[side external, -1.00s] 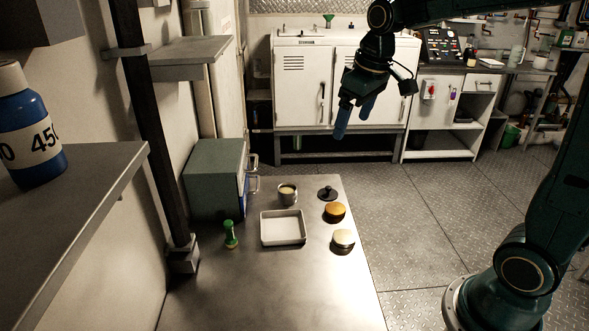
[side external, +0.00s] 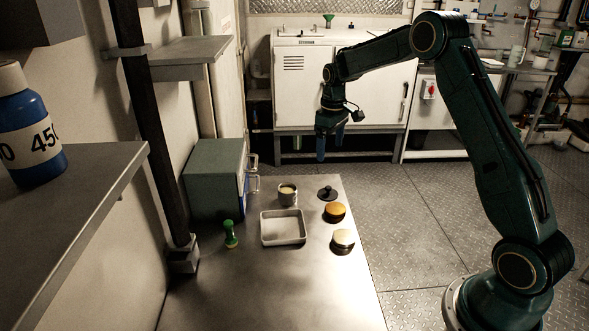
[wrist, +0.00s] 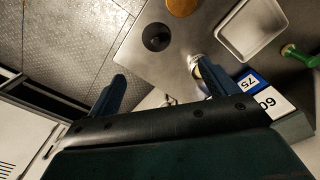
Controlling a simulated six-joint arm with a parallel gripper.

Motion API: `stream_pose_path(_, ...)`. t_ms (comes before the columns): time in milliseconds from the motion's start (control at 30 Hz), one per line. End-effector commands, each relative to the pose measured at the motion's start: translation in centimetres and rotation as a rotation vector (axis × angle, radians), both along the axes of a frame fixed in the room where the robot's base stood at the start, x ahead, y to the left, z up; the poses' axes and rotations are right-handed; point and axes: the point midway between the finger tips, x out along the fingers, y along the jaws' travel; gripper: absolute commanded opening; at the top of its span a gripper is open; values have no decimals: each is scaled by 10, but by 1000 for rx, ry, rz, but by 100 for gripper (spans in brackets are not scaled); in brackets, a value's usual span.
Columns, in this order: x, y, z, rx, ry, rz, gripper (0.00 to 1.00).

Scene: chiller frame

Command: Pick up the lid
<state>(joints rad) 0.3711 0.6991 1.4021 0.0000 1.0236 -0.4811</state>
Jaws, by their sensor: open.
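The lid (side external: 327,194) is a small dark disc with a knob on top. It lies on the steel table near its far right edge. In the wrist view the lid (wrist: 156,37) shows beyond the fingertips, nearer the left one. My gripper (side external: 331,152) is open and empty, in the air above and behind the lid. In the wrist view its two blue fingers (wrist: 162,80) stand wide apart. A metal pot (side external: 287,195) stands just left of the lid and also shows in the wrist view (wrist: 196,66), partly behind the right finger.
An orange-topped round item (side external: 335,212) and a pale-topped one (side external: 343,241) sit in front of the lid. The front of the table is clear.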

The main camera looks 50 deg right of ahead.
Motion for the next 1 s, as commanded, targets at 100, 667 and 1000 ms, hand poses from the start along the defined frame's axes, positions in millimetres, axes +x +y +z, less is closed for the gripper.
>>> stream_pose_path(100,4,-8,-13,5,12,1,85)
stream_pose_path(667,4,-10,-39,7,19,3,85)
stream_pose_path(1000,4,-10,-89,7,18,3,85)
